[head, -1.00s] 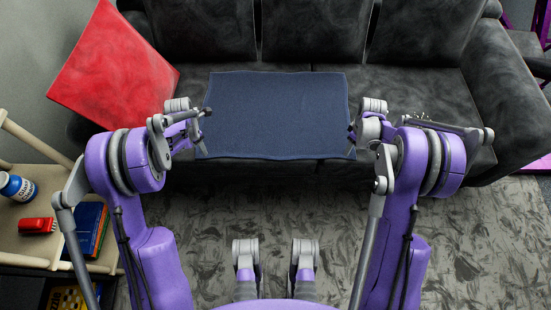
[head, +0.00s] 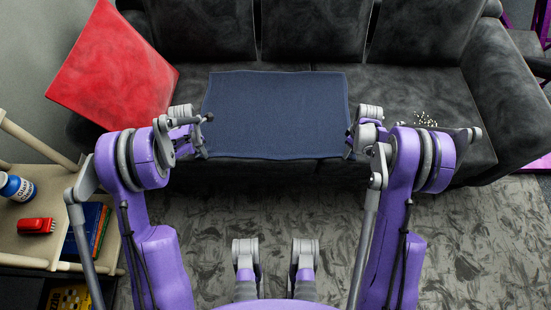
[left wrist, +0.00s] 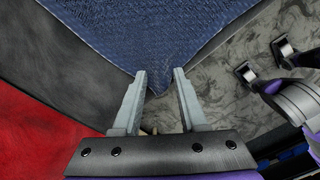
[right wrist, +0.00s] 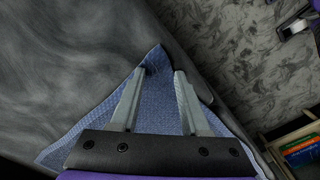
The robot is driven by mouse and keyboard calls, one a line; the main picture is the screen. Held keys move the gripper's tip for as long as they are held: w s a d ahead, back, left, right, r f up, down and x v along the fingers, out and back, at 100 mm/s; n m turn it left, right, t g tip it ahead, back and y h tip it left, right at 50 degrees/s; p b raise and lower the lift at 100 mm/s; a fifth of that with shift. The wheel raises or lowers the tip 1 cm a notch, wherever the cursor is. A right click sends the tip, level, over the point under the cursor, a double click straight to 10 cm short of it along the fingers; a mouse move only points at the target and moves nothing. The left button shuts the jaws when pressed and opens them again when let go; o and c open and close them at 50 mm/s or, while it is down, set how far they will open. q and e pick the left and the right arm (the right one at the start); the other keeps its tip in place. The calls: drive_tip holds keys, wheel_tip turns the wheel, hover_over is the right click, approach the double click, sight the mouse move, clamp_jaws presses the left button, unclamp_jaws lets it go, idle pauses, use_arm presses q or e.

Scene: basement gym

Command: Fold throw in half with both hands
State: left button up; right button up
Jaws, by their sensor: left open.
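The dark blue throw (head: 275,115) lies spread flat on the seat of the black sofa, its front edge near the seat's front edge. My left gripper (head: 203,152) is at its front left corner. In the left wrist view the throw's corner (left wrist: 158,75) reaches between the open fingertips (left wrist: 159,72). My right gripper (head: 350,150) is at the front right corner. In the right wrist view its fingers (right wrist: 159,70) stand apart over the throw, with the raised corner (right wrist: 152,58) between the tips. Both front corners are partly hidden by the grippers in the head view.
A red cushion (head: 110,85) leans on the sofa's left end. A small speckled item (head: 425,118) lies on the seat at the right, behind my right arm. A wooden shelf (head: 30,245) with a bottle (head: 17,188) and red clipper (head: 37,226) stands left. The carpet ahead is clear.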

use_arm(q)
clamp_jaws()
use_arm(e)
clamp_jaws()
